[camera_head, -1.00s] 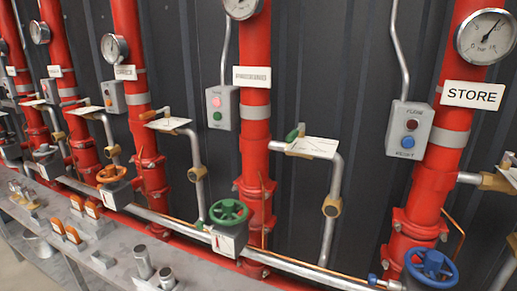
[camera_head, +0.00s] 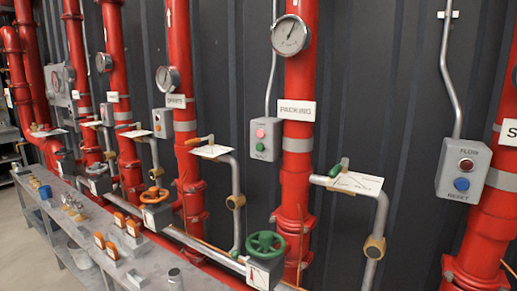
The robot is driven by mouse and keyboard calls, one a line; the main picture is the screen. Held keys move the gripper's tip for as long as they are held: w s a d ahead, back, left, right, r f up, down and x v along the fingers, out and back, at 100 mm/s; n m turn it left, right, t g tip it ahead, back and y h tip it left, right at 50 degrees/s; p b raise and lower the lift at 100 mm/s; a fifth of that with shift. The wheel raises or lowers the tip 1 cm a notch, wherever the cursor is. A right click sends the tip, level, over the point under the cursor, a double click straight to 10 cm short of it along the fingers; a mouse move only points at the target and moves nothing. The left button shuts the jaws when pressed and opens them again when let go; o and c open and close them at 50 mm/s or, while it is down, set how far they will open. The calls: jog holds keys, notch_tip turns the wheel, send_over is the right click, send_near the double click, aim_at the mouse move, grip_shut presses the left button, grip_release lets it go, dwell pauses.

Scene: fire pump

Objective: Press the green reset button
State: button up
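The green reset button (camera_head: 260,146) is the lower button on a grey control box (camera_head: 267,138) beside the red pipe labelled PACKING, near the middle of the head view. A pink-red light or button (camera_head: 260,133) sits above it on the same box. A conduit rises from the box's top. Nothing covers the green button. My gripper is not in this view.
Another box (camera_head: 465,168) at right has a red and a blue button. A green handwheel (camera_head: 266,244) and a green-handled valve (camera_head: 339,168) stand nearby. A grey bench (camera_head: 95,262) with several small parts runs along the lower left.

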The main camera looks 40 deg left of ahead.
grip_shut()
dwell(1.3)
